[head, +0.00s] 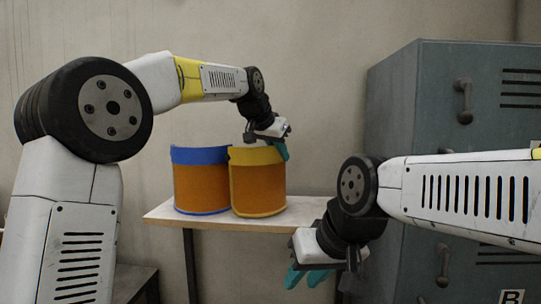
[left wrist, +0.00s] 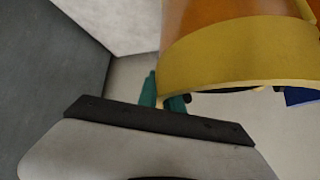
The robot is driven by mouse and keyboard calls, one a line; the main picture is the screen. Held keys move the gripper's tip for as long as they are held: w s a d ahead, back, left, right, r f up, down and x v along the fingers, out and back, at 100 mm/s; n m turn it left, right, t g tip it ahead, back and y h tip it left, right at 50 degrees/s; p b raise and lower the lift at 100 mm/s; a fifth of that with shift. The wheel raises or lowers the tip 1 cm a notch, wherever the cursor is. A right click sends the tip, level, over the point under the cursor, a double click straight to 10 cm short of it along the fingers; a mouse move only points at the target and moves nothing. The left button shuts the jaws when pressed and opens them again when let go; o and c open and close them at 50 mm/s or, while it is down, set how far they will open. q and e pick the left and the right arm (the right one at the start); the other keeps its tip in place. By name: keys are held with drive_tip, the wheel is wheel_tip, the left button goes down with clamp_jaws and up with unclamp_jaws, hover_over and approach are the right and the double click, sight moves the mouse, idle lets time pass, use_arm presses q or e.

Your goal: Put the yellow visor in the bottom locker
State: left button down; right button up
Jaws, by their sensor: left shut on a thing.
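The yellow visor (head: 258,187), with an orange-brown curved shield and yellow bands, stands upright on the small table, right of a blue-banded visor. My left gripper (head: 281,150) is at its top right edge, shut on the yellow band. In the left wrist view the teal fingers (left wrist: 163,97) meet the yellow visor's band (left wrist: 245,52); part of the grip is hidden. My right gripper (head: 309,277) is empty, low in front of the table's right end, with its teal fingers apart. The bottom locker (head: 470,268) has a handle and appears shut; my right arm partly covers the locker.
The blue visor (head: 200,184) stands close against the yellow one on the light tabletop (head: 160,215). The upper locker's handle (head: 463,100) is on the grey-blue cabinet at right. Bare tabletop shows right of the visors. A wall stands behind.

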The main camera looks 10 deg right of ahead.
use_arm(q)
drive_tip(key=shift+f, duration=0.15)
drive_tip(key=c, duration=1.5)
unclamp_jaws()
drive_tip(key=v, duration=1.2)
drive_tip(key=shift+a, duration=0.15)
